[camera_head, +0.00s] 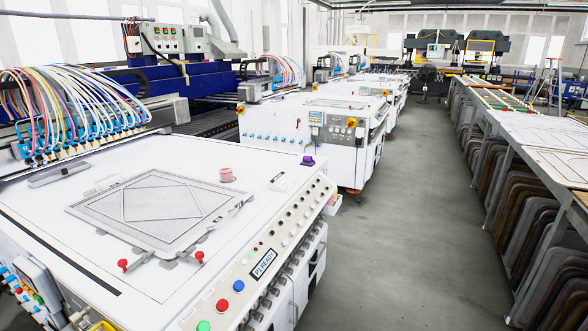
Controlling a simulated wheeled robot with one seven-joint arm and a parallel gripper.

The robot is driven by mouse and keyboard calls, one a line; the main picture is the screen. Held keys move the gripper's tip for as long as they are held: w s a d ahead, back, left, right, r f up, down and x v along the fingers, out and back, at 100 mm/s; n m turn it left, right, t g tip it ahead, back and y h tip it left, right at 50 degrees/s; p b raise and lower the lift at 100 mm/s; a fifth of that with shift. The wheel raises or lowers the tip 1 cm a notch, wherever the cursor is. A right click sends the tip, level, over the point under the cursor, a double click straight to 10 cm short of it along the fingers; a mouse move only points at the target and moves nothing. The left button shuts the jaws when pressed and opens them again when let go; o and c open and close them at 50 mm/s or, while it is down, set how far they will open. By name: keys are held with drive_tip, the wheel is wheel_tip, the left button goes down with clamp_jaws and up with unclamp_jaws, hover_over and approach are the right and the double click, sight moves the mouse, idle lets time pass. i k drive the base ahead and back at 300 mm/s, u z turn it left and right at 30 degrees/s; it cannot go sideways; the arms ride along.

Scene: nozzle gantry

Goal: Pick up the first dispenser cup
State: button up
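A small pink cup (227,175) stands upright on the white machine top, just behind the right back part of the framed metal plate. A small purple cup-like piece (307,161) sits at the right back corner of the same top. I cannot tell from the picture which one is the first dispenser cup. Neither is held by anything. My gripper and arm are not in view.
The framed plate (150,208) lies on the white machine top (60,212), with two red knobs at its front edge. A button panel (250,275) runs along the right edge. Coloured hoses (75,100) stand at left. The grey aisle floor (400,240) is clear.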

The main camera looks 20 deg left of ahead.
sight(226, 172)
drive_tip(key=z, duration=0.1)
drive_tip(key=i, duration=1.15)
drive_tip(key=u, duration=0.3)
drive_tip(key=i, duration=1.15)
drive_tip(key=u, duration=1)
drive_tip(key=i, duration=0.8)
drive_tip(key=u, duration=0.5)
